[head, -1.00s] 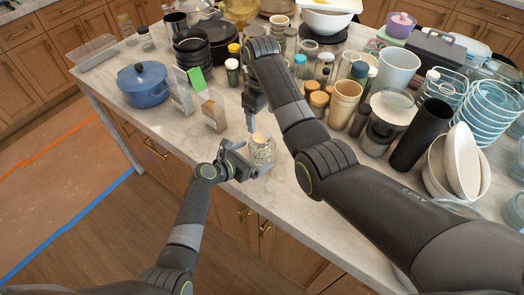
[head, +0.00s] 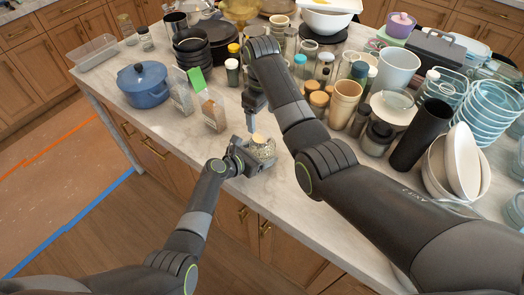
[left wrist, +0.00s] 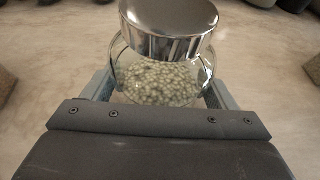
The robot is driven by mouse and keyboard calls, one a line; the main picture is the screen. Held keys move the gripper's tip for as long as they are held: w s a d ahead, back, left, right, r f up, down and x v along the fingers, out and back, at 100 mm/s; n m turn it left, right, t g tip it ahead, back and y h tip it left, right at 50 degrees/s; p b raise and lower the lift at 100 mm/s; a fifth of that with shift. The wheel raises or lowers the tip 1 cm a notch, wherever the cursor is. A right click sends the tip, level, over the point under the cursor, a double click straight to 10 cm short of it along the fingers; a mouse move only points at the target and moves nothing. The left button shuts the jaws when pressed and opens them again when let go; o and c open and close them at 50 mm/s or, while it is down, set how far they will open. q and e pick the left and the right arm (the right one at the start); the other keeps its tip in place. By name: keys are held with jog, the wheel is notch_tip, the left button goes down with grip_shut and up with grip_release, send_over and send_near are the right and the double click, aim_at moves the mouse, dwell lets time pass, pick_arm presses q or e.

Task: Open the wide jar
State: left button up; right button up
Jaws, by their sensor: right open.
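The wide jar (head: 263,151) is a clear glass jar full of pale round beads, near the front edge of the counter. In the left wrist view the jar (left wrist: 160,82) has a shiny metal lid (left wrist: 168,28) on top. My left gripper (head: 248,158) has its fingers on both sides of the jar's body and appears shut on it. The left gripper (left wrist: 160,92) is partly hidden by its own housing.
Cork-lidded jars, a tan cup (head: 344,103) and a black cylinder (head: 419,134) crowd the right side, beyond my right arm. The counter's front left is clear.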

aim_at(262, 136)
pick_arm(q)
jog(key=c, duration=1.2)
jog(key=shift+o, duration=0.2)
pick_arm(e)
jog(key=m, duration=0.3)
jog(key=shift+m, duration=0.4)
jog(key=m, duration=0.4)
jog(key=shift+m, duration=0.3)
jog(key=m, duration=1.2)
jog(key=shift+m, duration=0.3)
jog(key=m, duration=0.4)
jog(key=shift+m, duration=0.3)
jog(key=m, duration=0.4)
jog(key=shift+m, duration=0.4)
jog(key=m, duration=0.5)
jog(key=shift+f+m, duration=0.3)
jog(key=shift+f, duration=0.05)
notch_tip(262, 136, down, 7)
jog(key=shift+f, duration=0.15)
